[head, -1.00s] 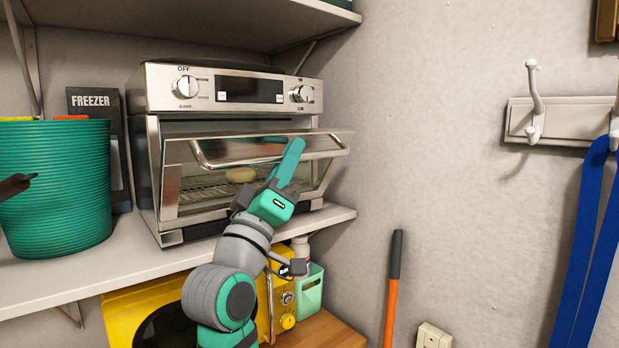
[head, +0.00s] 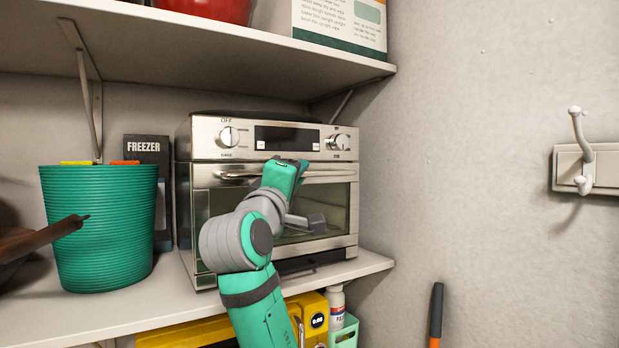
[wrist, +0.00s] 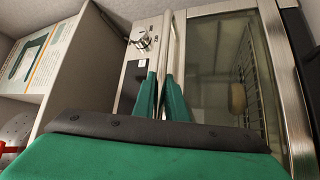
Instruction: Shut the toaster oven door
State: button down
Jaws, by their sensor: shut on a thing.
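The toaster oven (head: 200,133) is a silver box on the middle shelf. Its glass door (head: 340,205) stands upright and looks flush or nearly flush with the front in the head view; a small gap cannot be ruled out. My gripper (head: 288,168) is at the door's top edge, with its green fingers (wrist: 160,95) on either side of the bar handle (wrist: 174,50), shut on it. The handle also shows in the head view (head: 328,173), its middle hidden behind my gripper.
A green ribbed bucket (head: 100,225) and a dark FREEZER box (head: 147,148) stand left of the oven. An upper shelf (head: 200,60) hangs above it. Yellow items and a bottle (head: 336,306) sit below. The wall (head: 450,150) to the right is bare up to a hook rack (head: 575,170).

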jog(key=shift+w+a+f, duration=0.15)
jog(key=c, duration=1.8)
grip_release()
jog(key=shift+f, duration=0.1)
jog(key=v, duration=1.1)
jog(key=shift+r, duration=0.35)
